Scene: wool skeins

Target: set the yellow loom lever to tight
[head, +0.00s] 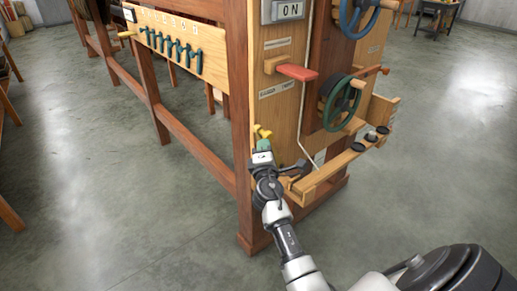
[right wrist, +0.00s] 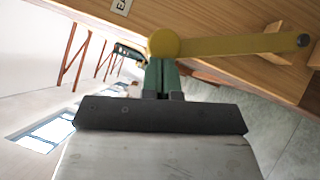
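The yellow lever (head: 263,131) is on the near corner post side of the wooden loom, low down. In the right wrist view its bar (right wrist: 235,44) runs sideways from a round yellow knob (right wrist: 163,42) on the left to a grey pin at the right end. My right gripper (head: 263,144) is just below the lever, its green fingertips (right wrist: 162,70) close together at the underside of the knob. They look shut with nothing between them; whether they touch the knob is hard to tell. The lever's tight and loose marks are not readable. My left gripper is not in view.
A wooden ledge (head: 330,172) sticks out right of my gripper. A row of green pegs (head: 172,47) is at left. The grey floor is clear around.

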